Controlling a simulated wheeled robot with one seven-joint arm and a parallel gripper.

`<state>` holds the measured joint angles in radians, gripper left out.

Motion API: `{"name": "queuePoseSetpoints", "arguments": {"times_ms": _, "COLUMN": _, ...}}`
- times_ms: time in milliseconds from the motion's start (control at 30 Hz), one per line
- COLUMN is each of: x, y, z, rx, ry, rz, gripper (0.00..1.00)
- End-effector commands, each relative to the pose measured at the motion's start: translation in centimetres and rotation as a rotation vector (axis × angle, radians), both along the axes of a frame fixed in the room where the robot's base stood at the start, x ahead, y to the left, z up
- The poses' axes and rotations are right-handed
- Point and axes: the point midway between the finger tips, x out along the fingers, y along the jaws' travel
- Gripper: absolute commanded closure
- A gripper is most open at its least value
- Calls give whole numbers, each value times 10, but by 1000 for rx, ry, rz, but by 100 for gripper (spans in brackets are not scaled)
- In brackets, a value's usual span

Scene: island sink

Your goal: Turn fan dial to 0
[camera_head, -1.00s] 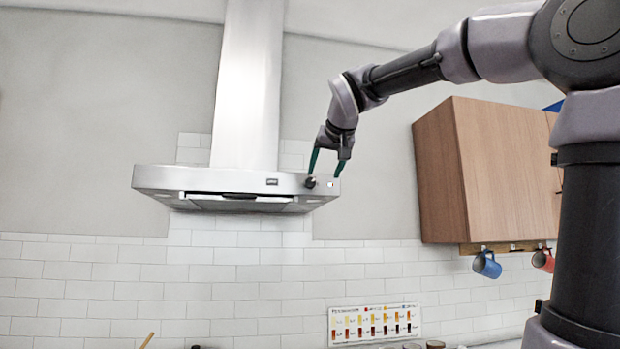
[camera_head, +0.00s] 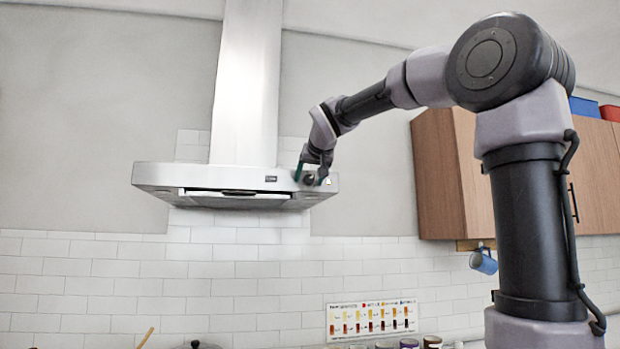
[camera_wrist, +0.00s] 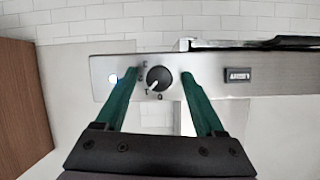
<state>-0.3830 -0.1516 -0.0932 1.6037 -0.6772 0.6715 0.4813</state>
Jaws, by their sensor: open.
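The fan dial (camera_wrist: 159,78) is a round dark knob with a pale pointer on the front of the steel range hood (camera_head: 160,176). In the wrist view its pointer slants toward the lower left, near the mark that looks like 1; the 0 mark is just below the knob. My gripper (camera_wrist: 160,76) is open, with one green finger on each side of the dial. A gap shows between the dial and each finger. In the head view my gripper (camera_head: 310,178) is at the hood's right end, and the dial (camera_head: 309,179) shows between its fingers.
A small display (camera_wrist: 238,75) sits right of the dial in the wrist view, and a small light (camera_wrist: 113,78) sits left of it. A wooden cabinet (camera_head: 450,175) with a hanging blue mug (camera_head: 484,262) is to the right of the hood.

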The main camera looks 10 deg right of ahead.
Motion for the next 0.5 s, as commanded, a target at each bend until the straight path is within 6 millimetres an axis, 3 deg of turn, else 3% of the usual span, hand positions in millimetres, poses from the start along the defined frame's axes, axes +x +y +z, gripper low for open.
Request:
{"name": "queuePoseSetpoints", "arguments": {"times_ms": 200, "x": 0, "y": 0, "z": 0, "rx": 0, "ry": 0, "rz": 0, "gripper": 29}}
{"name": "queuePoseSetpoints", "arguments": {"times_ms": 400, "x": 0, "y": 0, "z": 0, "rx": 0, "ry": 0, "rz": 0, "gripper": 100}}
{"name": "queuePoseSetpoints", "arguments": {"times_ms": 500, "x": 0, "y": 0, "z": 0, "rx": -1, "ry": 0, "rz": -1, "gripper": 100}}
